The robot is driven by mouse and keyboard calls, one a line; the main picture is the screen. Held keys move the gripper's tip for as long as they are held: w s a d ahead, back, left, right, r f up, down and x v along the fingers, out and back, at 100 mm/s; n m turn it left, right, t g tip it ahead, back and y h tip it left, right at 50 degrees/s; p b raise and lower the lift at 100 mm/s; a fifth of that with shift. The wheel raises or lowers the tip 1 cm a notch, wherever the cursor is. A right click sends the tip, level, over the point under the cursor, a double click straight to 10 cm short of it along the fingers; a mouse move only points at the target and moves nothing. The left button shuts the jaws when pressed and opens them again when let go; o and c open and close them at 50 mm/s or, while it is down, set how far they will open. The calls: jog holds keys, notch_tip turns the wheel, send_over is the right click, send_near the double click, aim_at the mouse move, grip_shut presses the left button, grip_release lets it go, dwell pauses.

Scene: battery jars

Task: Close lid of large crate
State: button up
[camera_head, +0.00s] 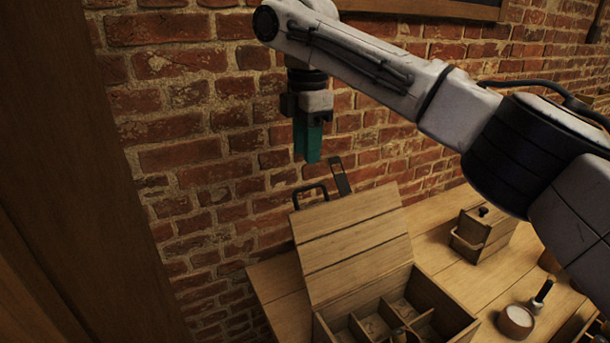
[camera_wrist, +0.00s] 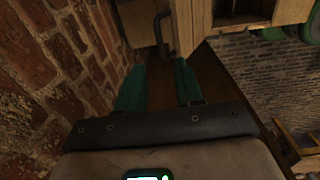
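The large crate (camera_head: 440,305) stands on the wooden table with its lid (camera_head: 350,240) raised and leaning back towards the brick wall. Several compartments show inside it. A dark handle (camera_head: 309,192) sticks up at the lid's far edge; what looks like this handle also shows in the wrist view (camera_wrist: 161,32). My gripper (camera_head: 308,155) hangs above the lid near the wall, with teal fingers pointing down, apart from the lid. In the wrist view my gripper (camera_wrist: 158,82) has its two fingers spread with nothing between them.
The brick wall (camera_head: 190,120) is close behind the lid and my gripper. A small lidded wooden box (camera_head: 485,232) stands right of the crate. A small bowl (camera_head: 517,320) and a dark-handled tool (camera_head: 541,293) are at the front right of the table (camera_head: 280,300).

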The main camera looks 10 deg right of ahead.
notch_tip(320, 180, down, 7)
jog(key=shift+w+f, duration=0.1)
jog(key=shift+f, duration=0.05)
dwell(0.4)
grip_shut()
dwell(1.2)
